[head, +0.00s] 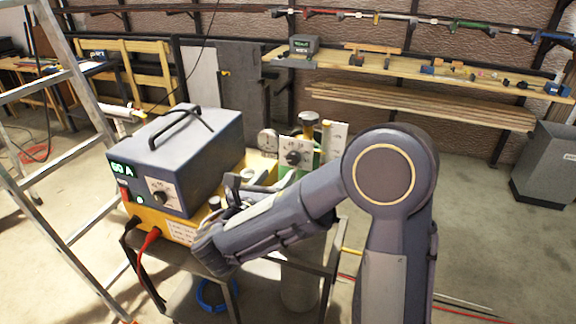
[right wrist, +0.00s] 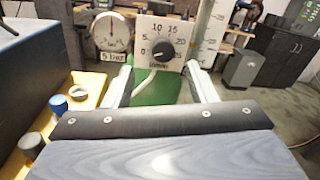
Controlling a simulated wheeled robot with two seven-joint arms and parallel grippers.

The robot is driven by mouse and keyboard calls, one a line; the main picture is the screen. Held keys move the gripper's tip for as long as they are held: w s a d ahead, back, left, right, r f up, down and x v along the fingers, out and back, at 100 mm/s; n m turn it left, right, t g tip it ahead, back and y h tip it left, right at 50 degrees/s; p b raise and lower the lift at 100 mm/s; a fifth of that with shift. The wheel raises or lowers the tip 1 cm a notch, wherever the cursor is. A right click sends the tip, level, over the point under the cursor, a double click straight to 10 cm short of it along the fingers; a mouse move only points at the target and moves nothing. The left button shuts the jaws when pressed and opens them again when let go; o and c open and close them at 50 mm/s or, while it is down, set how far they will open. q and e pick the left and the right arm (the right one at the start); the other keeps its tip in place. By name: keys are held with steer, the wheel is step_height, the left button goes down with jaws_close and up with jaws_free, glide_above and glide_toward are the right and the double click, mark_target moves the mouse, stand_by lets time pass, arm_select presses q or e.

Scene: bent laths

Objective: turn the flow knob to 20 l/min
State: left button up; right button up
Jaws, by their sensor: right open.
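The flow knob (right wrist: 163,50) is a round black knob on a white square plate (right wrist: 146,28) in the right wrist view. Figures from 0 to 25 run round it. I cannot read for sure where its pointer stands. In the head view the knob (head: 294,158) sits on its plate behind the welding box. My right gripper (right wrist: 159,70) is open and empty, and its two fingers point toward the plate, one on each side of the knob in the picture. They look apart from it. In the head view the right gripper (head: 238,187) is partly hidden by my arm. My left gripper is not in view.
A round pressure gauge (right wrist: 111,34) marked 5 bar is left of the plate. The blue-grey welding box (head: 190,150) reads 60 A, on a yellow base. A ladder (head: 75,130) stands left.

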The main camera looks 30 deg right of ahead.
mark_target(292, 162)
steer(key=p+x, duration=0.1)
steer(key=x, duration=0.6)
steer(key=shift+s+d, duration=0.1)
steer(key=shift+d, duration=0.05)
